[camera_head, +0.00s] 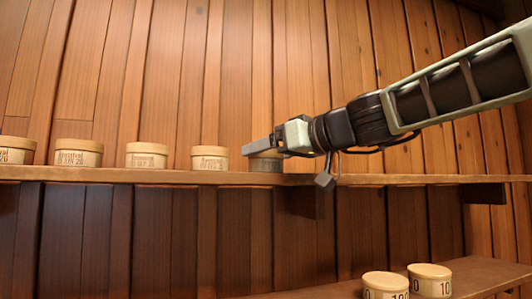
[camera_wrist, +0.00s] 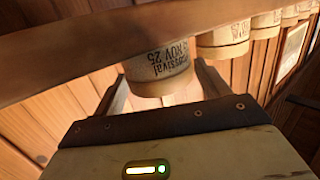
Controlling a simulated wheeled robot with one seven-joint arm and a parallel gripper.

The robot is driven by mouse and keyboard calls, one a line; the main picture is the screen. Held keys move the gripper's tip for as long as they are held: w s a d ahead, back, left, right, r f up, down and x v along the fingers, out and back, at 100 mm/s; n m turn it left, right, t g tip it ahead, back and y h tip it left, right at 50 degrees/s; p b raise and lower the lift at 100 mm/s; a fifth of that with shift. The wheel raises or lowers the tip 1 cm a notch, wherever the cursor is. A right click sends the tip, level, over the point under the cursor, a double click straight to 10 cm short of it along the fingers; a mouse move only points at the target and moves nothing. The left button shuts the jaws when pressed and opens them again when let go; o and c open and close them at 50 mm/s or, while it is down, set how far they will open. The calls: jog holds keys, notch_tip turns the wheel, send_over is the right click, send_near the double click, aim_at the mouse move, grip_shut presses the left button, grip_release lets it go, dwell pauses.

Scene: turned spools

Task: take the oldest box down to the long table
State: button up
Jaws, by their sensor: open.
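Several round pale wooden boxes with lids and dark stamped print stand in a row on a wall shelf (camera_head: 120,175). In the head view a box (camera_head: 72,153) looks stamped JUN 26; others (camera_head: 147,156) (camera_head: 209,158) are hard to read. The rightmost box (camera_head: 266,164) is partly hidden behind my gripper (camera_head: 262,147). In the wrist view the box (camera_wrist: 158,70) at my gripper (camera_wrist: 163,88) is stamped NOV 25. My gripper is open, with one finger on each side of this box; I cannot tell whether they touch it.
A lower wooden surface (camera_head: 482,272) at the bottom right bears two round boxes (camera_head: 385,285) (camera_head: 430,281) with partly visible numbers; I cannot tell whether it is the long table. A plank wall stands close behind the shelf. The shelf right of my gripper looks clear.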

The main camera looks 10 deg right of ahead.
jog(key=shift+p+x, duration=0.6)
jog(key=shift+x, duration=0.8)
jog(key=shift+c, duration=0.3)
jog(key=c, duration=0.7)
jog(key=shift+o, duration=0.2)
notch_tip(320, 180, up, 18)
jog(key=p, duration=0.4)
